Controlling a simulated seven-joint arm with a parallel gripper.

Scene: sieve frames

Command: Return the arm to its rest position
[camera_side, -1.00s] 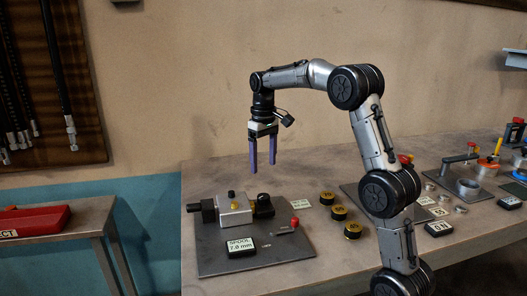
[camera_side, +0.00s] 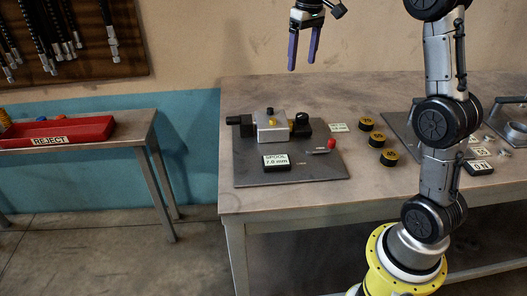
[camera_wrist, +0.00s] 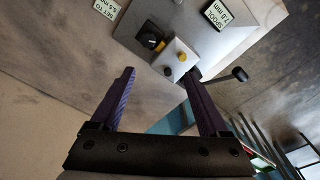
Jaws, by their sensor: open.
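My gripper (camera_side: 301,66) hangs in the air above the back of the table in the side view, fingers pointing down. Its two purple fingers are apart with nothing between them. The upper part of my arm is cut off by the top edge of that view. In the wrist view my gripper (camera_wrist: 166,80) is also open and empty. A spool fixture on a dark plate (camera_side: 312,172) lies below it, with a grey block (camera_side: 271,128) and a "SPOOL 7.0 mm" display (camera_side: 276,161). The block (camera_wrist: 178,58) shows beyond the fingertips in the wrist view.
Several black-and-yellow round pieces (camera_side: 376,140) lie on the table right of the fixture. More fixtures stand at the far right, partly behind my arm. A red REJECT tray (camera_side: 85,130) sits on a side table to the left. The air around the fingers is clear.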

